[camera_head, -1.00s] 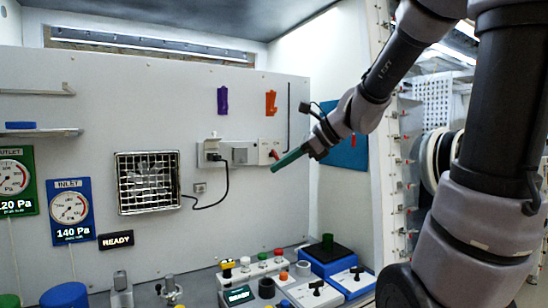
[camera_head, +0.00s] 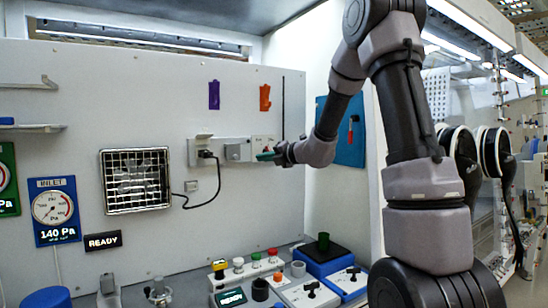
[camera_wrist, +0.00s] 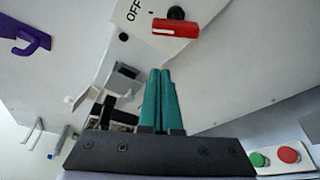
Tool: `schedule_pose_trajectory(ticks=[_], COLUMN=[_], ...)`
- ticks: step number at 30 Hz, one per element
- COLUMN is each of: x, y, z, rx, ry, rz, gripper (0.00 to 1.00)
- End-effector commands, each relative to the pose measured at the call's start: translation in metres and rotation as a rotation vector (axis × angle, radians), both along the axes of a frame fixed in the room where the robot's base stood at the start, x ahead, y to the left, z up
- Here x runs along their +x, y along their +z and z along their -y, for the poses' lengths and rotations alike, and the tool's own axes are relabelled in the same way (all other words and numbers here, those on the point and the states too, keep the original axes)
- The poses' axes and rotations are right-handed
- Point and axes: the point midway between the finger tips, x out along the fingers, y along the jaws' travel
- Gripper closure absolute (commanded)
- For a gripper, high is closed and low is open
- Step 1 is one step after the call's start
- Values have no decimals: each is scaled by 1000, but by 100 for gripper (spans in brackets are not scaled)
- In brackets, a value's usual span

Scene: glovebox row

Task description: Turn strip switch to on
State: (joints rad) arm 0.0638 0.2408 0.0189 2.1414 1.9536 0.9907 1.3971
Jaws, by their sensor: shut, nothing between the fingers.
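In the wrist view the white plate (camera_wrist: 146,22) shows the printed word OFF and a red switch lever (camera_wrist: 176,28) with a white mark, beside a dark round knob or pivot. My gripper's teal fingers (camera_wrist: 160,72) are shut and empty. Their tips point towards the plate, just below the red lever in that picture. I cannot tell whether they touch it.
A black plug (camera_head: 206,154) with a cable sits in the strip, left of a grey socket cover (camera_head: 237,152). Purple (camera_head: 214,95) and orange (camera_head: 265,97) hooks are above. The wall around the strip is mostly clear.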

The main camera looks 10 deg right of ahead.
Motion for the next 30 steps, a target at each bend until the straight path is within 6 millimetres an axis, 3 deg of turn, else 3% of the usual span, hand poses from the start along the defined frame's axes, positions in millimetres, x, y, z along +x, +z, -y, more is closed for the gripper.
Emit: schedule_pose_trajectory(ticks=[2, 6, 13, 30], x=[14, 20, 24, 25], y=[-3, 9, 17, 19], z=[-11, 9, 23, 26], rx=[1, -2, -1, 33], ry=[4, -4, 0, 0], rz=[0, 4, 2, -10], gripper=[100, 100, 100, 100])
